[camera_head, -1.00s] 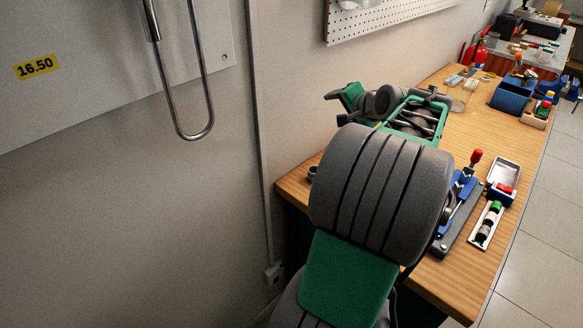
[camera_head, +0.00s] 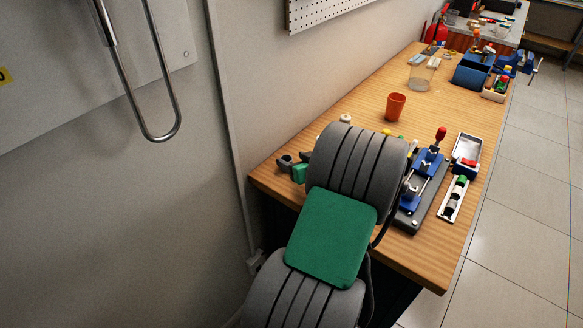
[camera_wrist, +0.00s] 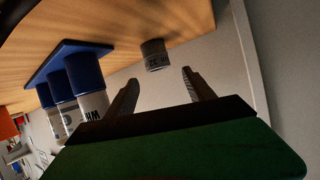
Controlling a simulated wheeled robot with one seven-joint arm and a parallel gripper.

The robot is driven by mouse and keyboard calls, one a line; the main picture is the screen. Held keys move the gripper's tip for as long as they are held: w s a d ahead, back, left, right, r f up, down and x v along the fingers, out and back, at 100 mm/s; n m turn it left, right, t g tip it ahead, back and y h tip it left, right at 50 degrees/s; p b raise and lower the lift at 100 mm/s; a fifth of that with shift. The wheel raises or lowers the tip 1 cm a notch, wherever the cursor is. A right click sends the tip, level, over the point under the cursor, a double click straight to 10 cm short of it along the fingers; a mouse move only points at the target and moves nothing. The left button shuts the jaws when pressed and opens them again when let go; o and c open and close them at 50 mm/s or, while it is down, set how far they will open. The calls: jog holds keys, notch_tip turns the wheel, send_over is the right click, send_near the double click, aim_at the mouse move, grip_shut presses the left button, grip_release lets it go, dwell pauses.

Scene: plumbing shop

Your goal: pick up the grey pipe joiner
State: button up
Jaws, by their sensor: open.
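The grey pipe joiner (camera_wrist: 155,54) is a short grey cylinder with dark marking, standing on the wooden table near its edge in the wrist view. My gripper (camera_wrist: 163,88) is open and empty, its two dark fingers apart. The joiner lies beyond the fingertips, a little toward the left finger, and appears clear of both. In the head view a small dark piece (camera_head: 283,161) at the table's near left corner seems to be the joiner. My arm hides much of my gripper there, so contact cannot be judged from that view.
Blue-and-white cylinders (camera_wrist: 88,85) stand on a blue base left of my fingers in the wrist view. In the head view, a blue clamp fixture (camera_head: 428,163) and a narrow tray (camera_head: 445,212) lie right of my arm. An orange cup (camera_head: 396,106) stands behind. The wall borders the left.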

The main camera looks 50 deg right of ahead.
aim_at(284, 157)
jog(key=shift+w+d+f+n, duration=0.15)
jog(key=shift+w+f+n, duration=0.05)
jog(key=shift+f+n, duration=0.1)
jog(key=p+x, duration=0.1)
jog(key=x, duration=0.2)
jog(key=p+x, duration=0.1)
jog(key=x, duration=0.3)
jog(key=shift+w+f, duration=0.1)
jog(key=shift+f, duration=0.25)
grip_shut()
